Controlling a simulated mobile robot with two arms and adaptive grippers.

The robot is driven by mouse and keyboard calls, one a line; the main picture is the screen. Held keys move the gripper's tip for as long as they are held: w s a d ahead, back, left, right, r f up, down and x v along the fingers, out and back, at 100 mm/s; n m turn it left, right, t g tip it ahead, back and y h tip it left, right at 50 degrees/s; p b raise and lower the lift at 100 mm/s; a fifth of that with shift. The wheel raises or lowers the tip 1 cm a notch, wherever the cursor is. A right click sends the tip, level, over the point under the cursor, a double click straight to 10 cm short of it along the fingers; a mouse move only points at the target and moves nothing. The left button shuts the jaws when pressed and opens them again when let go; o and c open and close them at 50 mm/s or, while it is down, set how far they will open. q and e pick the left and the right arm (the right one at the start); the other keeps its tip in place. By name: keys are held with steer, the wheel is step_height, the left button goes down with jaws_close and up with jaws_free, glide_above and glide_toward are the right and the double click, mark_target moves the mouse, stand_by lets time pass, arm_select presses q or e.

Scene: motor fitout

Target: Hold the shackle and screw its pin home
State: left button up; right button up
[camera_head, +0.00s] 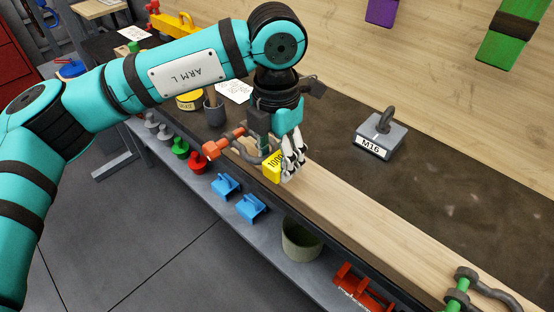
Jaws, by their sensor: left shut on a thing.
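My left gripper (291,170) points down over the pale wooden front strip of the bench. It is shut on a grey shackle (254,157), whose bow is partly hidden behind the fingers. An orange pin (214,149) sits at the shackle's left end, sticking out past the bench's front edge. How deep its thread sits cannot be told. A yellow tag (273,167) with black digits is beside the fingertips. My right gripper is not in view.
A grey block marked M16 (379,147) stands on the dark mat. Another shackle with a green pin (458,291) lies at the lower right. A dark cup (214,112) and yellow tin (189,100) stand behind the arm. A lower shelf holds blue pieces (250,207) and a bin (300,240).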

mark_target(277, 144)
arm_select(q)
steer(key=shift+w+d, duration=0.1)
steer(key=shift+w, duration=1.7)
